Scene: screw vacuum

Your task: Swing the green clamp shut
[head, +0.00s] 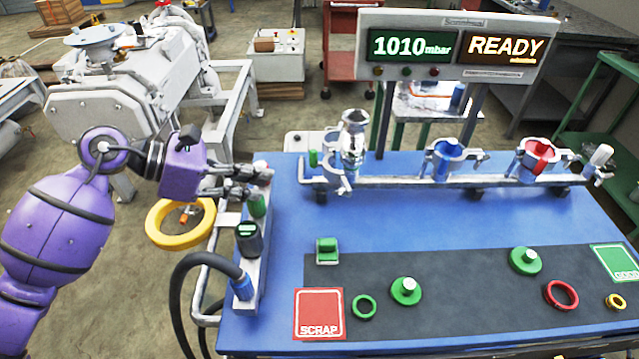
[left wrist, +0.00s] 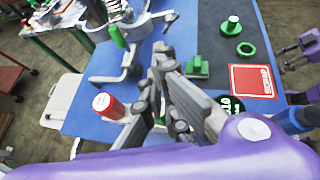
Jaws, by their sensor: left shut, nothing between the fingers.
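The leftmost clamp (head: 345,180) is metal and stands on the pipe rail around a shiny fitting (head: 353,138). A green handle (head: 313,158) is beside it, and the handle also shows in the left wrist view (left wrist: 117,36). A loop-shaped metal part hangs below; I cannot tell exactly how far the clamp stands open. My left gripper (head: 262,172) is shut and empty over the table's left edge, left of the clamp and apart from it. Its fingers (left wrist: 165,82) fill the middle of the wrist view. At that view's right edge are purple parts of my right arm; its fingers are unclear.
A blue clamp (head: 445,163) and a red clamp (head: 536,156) stand further right on the rail. A green block (head: 327,251) and several rings lie on the table (head: 400,222).

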